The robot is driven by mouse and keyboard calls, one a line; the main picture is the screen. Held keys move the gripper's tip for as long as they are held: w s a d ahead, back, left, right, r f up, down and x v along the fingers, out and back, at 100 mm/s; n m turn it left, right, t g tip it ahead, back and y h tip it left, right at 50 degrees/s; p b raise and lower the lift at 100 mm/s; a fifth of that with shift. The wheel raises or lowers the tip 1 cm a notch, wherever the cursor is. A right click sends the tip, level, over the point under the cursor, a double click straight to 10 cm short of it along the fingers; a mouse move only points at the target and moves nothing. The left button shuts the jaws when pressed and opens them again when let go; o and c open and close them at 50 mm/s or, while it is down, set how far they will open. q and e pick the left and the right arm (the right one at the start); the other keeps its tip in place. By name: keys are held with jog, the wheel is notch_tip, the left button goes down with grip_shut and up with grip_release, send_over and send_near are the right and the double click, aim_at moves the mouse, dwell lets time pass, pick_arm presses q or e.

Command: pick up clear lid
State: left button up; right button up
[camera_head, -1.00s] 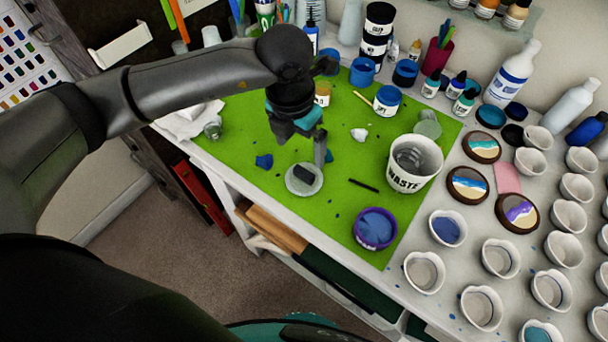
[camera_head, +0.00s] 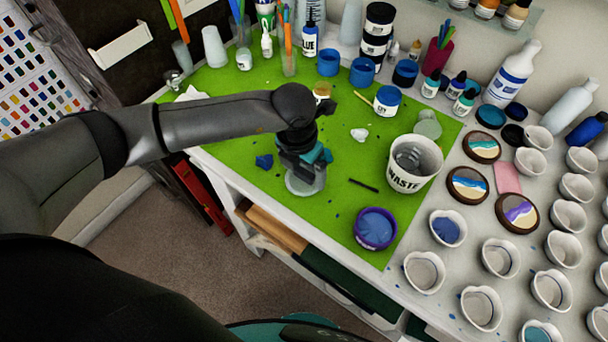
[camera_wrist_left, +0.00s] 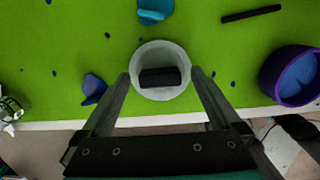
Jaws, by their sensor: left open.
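The clear lid (camera_wrist_left: 160,57) is a round, pale translucent disc with a dark block (camera_wrist_left: 160,77) on its top. It lies on the green mat near the table's front edge. In the head view the lid (camera_head: 306,185) is partly hidden under my left gripper (camera_head: 304,170). In the left wrist view my left gripper (camera_wrist_left: 161,80) is open, with one finger on each side of the lid's near half. I cannot tell whether the fingers touch it. My right gripper is not in view.
A purple-rimmed tub (camera_head: 375,229) and a waste cup (camera_head: 414,164) stand to the right on the green mat (camera_head: 335,225). A dark stick (camera_head: 364,185) and a blue scrap (camera_head: 264,161) lie nearby. Several white cups fill the table's right side.

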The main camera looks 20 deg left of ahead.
pick_arm(q)
jog(key=c, duration=1.4)
jog(key=shift+r, duration=0.1)
